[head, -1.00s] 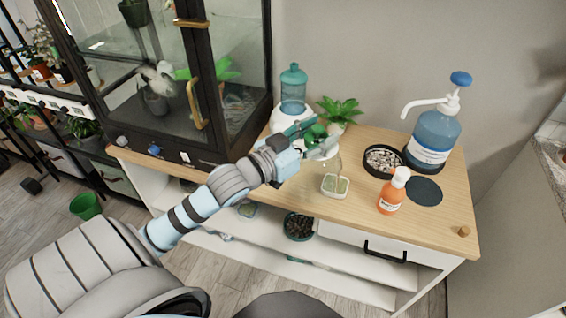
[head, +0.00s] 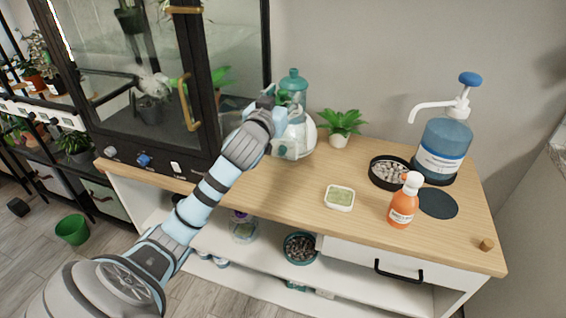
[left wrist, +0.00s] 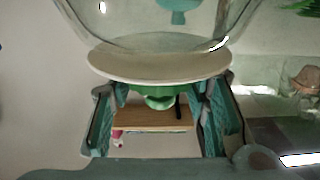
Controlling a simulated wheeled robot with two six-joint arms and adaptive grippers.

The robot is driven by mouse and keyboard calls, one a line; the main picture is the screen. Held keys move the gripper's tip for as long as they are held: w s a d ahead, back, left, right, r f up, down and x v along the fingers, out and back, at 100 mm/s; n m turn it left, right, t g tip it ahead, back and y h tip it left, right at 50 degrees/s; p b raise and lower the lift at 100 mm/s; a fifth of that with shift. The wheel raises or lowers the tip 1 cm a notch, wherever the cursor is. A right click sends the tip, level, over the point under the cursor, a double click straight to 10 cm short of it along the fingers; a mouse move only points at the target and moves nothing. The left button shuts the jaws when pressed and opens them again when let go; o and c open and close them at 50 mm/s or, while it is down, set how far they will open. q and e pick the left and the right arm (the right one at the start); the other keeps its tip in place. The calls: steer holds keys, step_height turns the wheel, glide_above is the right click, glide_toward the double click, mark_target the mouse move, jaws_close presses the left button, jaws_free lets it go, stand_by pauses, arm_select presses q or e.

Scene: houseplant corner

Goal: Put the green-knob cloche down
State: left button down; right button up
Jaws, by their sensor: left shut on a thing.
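My left gripper (head: 279,103) is shut on the green knob (left wrist: 158,95) of the cloche, seen between its fingers in the left wrist view. A pale disc (left wrist: 160,67) and the clear glass dome (left wrist: 115,30) adjoin the knob. In the head view the glass cloche (head: 294,150) is at the back left of the wooden cabinet top (head: 270,187), in front of the white base of a teal bottle (head: 293,82). My gripper and forearm hide part of it. I cannot tell whether its rim touches the wood. My right gripper is out of view.
A small white tray with green contents (head: 340,198), an orange bottle (head: 403,204), a dark round mat (head: 439,204), a black pebble bowl (head: 388,172) and a blue pump bottle (head: 443,145) stand right. A potted plant (head: 341,123) is behind. A black-framed glass cabinet (head: 180,90) borders the left.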

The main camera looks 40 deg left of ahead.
arm_select(q)
step_height(320, 180, down, 14)
steer(key=b, duration=0.4)
steer(key=shift+f, duration=0.25)
steer(key=c, duration=1)
jaws_free()
steer(key=shift+o, duration=0.6)
steer(key=shift+r, duration=0.1)
steer(key=shift+s, duration=0.1)
steer(key=p+v, duration=0.1)
steer(key=v, duration=1.1)
